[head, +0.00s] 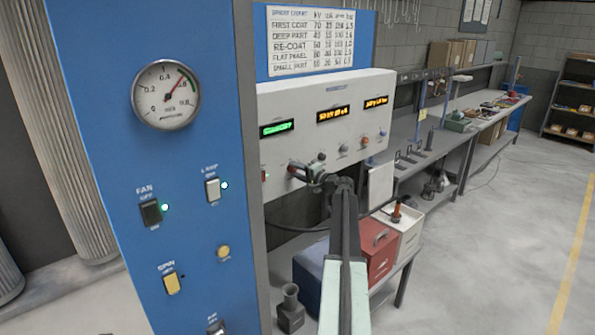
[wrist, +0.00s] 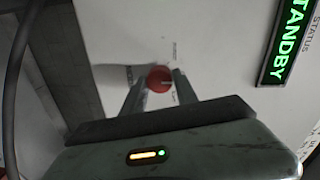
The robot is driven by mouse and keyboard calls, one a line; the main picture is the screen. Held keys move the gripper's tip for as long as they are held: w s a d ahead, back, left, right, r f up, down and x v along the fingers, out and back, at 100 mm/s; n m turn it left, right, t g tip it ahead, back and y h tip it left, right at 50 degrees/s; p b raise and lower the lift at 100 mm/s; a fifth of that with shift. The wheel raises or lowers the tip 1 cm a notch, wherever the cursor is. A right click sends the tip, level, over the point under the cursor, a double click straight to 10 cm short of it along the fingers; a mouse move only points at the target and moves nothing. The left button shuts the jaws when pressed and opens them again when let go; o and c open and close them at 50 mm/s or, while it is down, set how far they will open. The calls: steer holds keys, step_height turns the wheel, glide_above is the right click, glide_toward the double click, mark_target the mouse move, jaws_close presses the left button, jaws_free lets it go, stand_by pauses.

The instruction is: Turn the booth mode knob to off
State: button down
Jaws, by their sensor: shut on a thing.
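A round red knob sits on the face of the white control panel (head: 300,105), below the green STANDBY display (head: 277,128). In the wrist view the red knob (wrist: 159,78) is between my two fingertips. My gripper (head: 294,169) is shut on it, with a finger on either side. The small lettering beside the knob is too small to read, so I cannot tell its mode position. In the head view my gripper mostly hides the knob. The STANDBY display also shows in the wrist view (wrist: 288,42).
A blue panel (head: 215,60) with a gauge (head: 166,95) and several switches stands close on the left. Several other knobs are right of my gripper. Below are a red box (head: 377,250) and a white box (head: 408,232). Open floor lies to the right.

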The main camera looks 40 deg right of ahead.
steer(key=shift+f, duration=0.1)
stand_by(0.3)
steer(key=c, duration=0.9)
jaws_free()
steer(key=shift+c, duration=0.2)
steer(key=shift+s, duration=0.1)
steer(key=s, duration=0.7)
steer(key=shift+s+a+r, duration=0.15)
steer(key=shift+s+r, duration=0.15)
steer(key=shift+s, duration=0.05)
